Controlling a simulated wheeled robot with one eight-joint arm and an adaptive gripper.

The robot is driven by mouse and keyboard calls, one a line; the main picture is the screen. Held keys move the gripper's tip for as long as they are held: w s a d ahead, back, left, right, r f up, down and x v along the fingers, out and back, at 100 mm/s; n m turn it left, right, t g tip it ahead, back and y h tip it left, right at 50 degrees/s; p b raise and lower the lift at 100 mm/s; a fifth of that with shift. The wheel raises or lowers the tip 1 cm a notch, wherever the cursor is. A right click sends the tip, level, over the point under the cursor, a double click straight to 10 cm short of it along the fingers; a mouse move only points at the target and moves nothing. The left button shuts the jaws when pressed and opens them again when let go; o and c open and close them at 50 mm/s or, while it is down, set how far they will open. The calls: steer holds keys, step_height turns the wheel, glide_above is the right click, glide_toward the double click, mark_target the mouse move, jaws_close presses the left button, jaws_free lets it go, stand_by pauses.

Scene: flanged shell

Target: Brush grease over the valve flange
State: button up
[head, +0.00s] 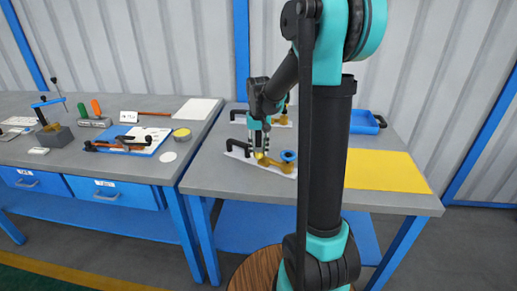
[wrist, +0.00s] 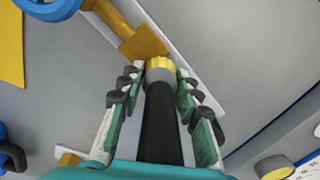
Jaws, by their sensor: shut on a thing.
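My gripper (head: 259,145) is shut on a brush (wrist: 162,125) with a black handle, grey collar and yellow tip (wrist: 160,63). The brush points away from the wrist camera between the two fingers. The tip overlaps the edge of the brass valve flange (wrist: 144,43) in the wrist view; I cannot tell if they touch. The valve lies on a white plate (wrist: 212,98), and its blue handwheel (wrist: 45,6) is at the upper left. In the head view the handwheel (head: 288,155) is just right of my gripper, and my arm stands in front of the bench.
Another brass fitting (head: 281,118) is farther back. The left bench carries a yellow-topped tin (head: 181,134), a blue board (head: 157,146) and tools.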

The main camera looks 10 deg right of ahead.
mark_target(258, 147)
steer(key=shift+f, duration=0.35)
steer(key=shift+s, duration=0.1)
steer(key=shift+s+d, duration=1)
steer(key=shift+d, duration=0.2)
steer(key=shift+s+d, duration=0.95)
steer(key=shift+d, duration=0.25)
steer(key=shift+w+a, duration=1.05)
steer(key=shift+a, duration=0.15)
steer(key=shift+w+a, duration=1)
steer(key=shift+a, duration=0.2)
steer(key=shift+r, duration=3)
steer(key=shift+r, duration=0.1)
